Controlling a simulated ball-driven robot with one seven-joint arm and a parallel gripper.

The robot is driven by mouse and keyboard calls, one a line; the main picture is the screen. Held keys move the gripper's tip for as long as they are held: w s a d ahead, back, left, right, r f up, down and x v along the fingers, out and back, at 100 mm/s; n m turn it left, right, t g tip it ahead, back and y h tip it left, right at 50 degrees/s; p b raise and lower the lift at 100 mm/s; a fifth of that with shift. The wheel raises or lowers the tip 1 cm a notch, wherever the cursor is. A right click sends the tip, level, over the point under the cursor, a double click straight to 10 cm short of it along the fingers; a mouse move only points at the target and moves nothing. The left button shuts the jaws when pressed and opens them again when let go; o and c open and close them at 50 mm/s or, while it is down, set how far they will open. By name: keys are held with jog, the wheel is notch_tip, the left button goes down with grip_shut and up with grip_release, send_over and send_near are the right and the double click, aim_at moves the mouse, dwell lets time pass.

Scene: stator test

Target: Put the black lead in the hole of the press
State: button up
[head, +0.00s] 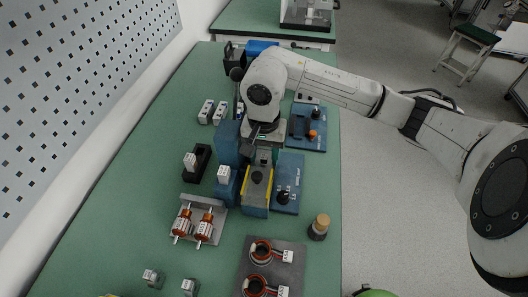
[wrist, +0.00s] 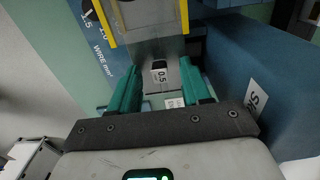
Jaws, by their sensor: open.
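The press (head: 257,187) is a blue machine with a yellow-edged front, at the middle of the bench in the head view. Its yellow frame (wrist: 184,14) and a blue panel marked "WIRE mm²" (wrist: 112,45) show at the top of the wrist view. My gripper (wrist: 160,70) is open over the press, its two green fingers apart. The press hole is not clearly visible.
A blue block (wrist: 262,85) stands close at the right of my fingers. In the head view, a plate with copper coils (head: 190,236), a dark plate with ring coils (head: 270,243), a black holder (head: 203,152) and a cork-topped jar (head: 318,228) surround the press.

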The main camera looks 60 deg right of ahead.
jog(key=shift+r, duration=0.1)
notch_tip(320, 180, up, 11)
jog(key=b, duration=0.1)
jog(key=shift+f, duration=0.2)
